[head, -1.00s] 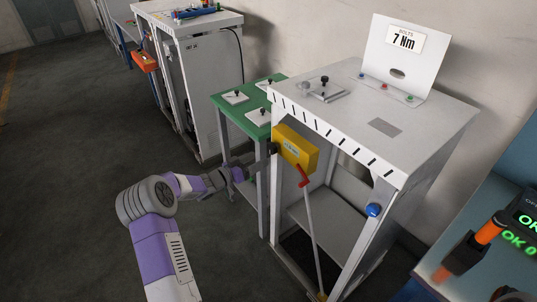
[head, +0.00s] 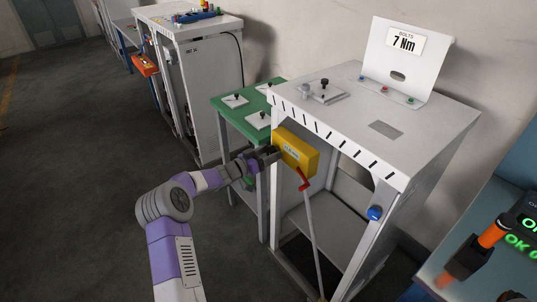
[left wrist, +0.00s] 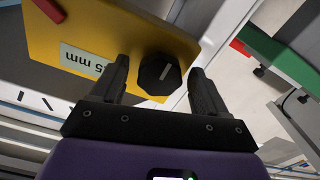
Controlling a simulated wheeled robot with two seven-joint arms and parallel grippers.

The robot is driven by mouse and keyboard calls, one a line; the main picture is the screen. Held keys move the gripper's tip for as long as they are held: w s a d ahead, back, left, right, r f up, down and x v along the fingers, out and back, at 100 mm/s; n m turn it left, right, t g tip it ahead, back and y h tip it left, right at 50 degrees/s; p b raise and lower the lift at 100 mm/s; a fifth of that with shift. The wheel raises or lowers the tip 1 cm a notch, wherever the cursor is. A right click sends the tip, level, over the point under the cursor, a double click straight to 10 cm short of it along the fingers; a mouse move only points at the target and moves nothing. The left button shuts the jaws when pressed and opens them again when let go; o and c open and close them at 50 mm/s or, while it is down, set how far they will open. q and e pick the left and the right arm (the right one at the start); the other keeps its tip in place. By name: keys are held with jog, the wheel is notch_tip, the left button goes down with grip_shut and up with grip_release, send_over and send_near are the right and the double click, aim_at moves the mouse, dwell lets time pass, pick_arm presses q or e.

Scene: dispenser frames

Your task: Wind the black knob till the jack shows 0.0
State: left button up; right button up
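The yellow jack box (head: 300,153) is on the left front post of the white frame, with a red crank (head: 303,180) below it. The black knob (left wrist: 160,76) shows in the left wrist view on the jack's yellow face, with a pale line across it. Next to it the display (left wrist: 84,60) appears upside down; "5 mm" is legible, and leading digits are hidden by a finger. My left gripper (head: 270,153) is at the jack's left side, open, its fingers on either side of the knob with visible gaps. My right gripper is not in view.
A green table (head: 228,104) with white plates stands behind my left gripper. The white frame's top (head: 420,118) carries a "7 Nm" sign. A blue button (head: 375,213) is on its right post. An orange and black tool (head: 478,251) is at the right. The floor at left is clear.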

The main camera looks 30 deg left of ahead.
pick_arm(q)
jog(key=c, duration=0.9)
jog(key=shift+c, duration=0.2)
jog(key=shift+m, duration=0.3)
jog(key=m+b, duration=0.4)
jog(key=m, duration=0.1)
jog(key=shift+f+m, duration=0.15)
jog(key=shift+m, duration=0.15)
jog(key=m+b, duration=0.4)
jog(key=m, duration=0.1)
jog(key=shift+a+m, duration=0.1)
jog(key=shift+m, duration=0.2)
jog(key=o, duration=1)
jog(key=shift+o, duration=0.2)
